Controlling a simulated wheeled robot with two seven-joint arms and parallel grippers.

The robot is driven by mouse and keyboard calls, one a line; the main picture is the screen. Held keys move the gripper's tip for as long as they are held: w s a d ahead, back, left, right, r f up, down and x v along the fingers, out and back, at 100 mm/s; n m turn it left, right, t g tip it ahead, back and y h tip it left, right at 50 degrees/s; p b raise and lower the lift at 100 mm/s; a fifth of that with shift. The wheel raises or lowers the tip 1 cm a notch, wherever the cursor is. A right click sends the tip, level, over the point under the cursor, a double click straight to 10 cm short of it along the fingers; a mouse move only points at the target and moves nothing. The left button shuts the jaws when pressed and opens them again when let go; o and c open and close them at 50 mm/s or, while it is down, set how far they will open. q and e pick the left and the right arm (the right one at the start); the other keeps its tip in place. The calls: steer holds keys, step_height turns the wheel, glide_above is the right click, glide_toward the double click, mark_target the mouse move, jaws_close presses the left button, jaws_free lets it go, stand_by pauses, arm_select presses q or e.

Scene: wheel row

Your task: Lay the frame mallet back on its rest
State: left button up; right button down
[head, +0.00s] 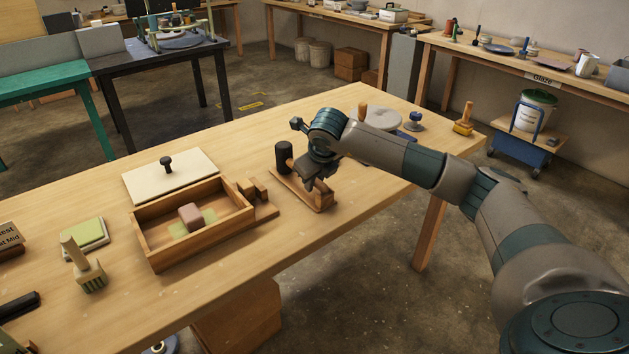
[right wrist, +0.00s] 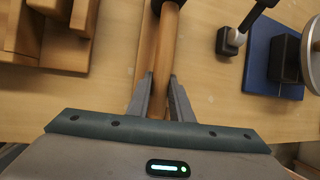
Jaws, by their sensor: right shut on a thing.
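The frame mallet has a dark cylindrical head (head: 284,156) and a pale wooden handle (right wrist: 167,55). My right gripper (head: 312,182) is shut on the handle; the right wrist view shows the handle between both fingers (right wrist: 161,100), with the head at the top edge. The wooden rest (head: 300,197), a low base with a notched upright at its near right end, stands on the table just under the gripper and mallet. The gripper partly hides the handle and the rest's far side. I cannot tell whether the mallet touches the rest. My left gripper is out of view.
Left of the rest are small wooden blocks (head: 252,189) and an open wooden box (head: 160,260) holding a pinkish block. A cream lid (head: 145,180) with a black knob lies behind the box. Beyond my right arm are a grey disc (head: 383,118) and a brush (head: 464,119).

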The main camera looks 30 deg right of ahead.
steer(key=shift+f, duration=0.25)
stand_by(0.4)
steer(key=c, duration=1.5)
jaws_free()
steer(key=shift+f, duration=0.1)
steer(key=shift+p+v, duration=0.85)
steer(key=shift+v, duration=1.45)
steer(key=shift+p+v, duration=0.7)
steer(key=shift+v, duration=1.1)
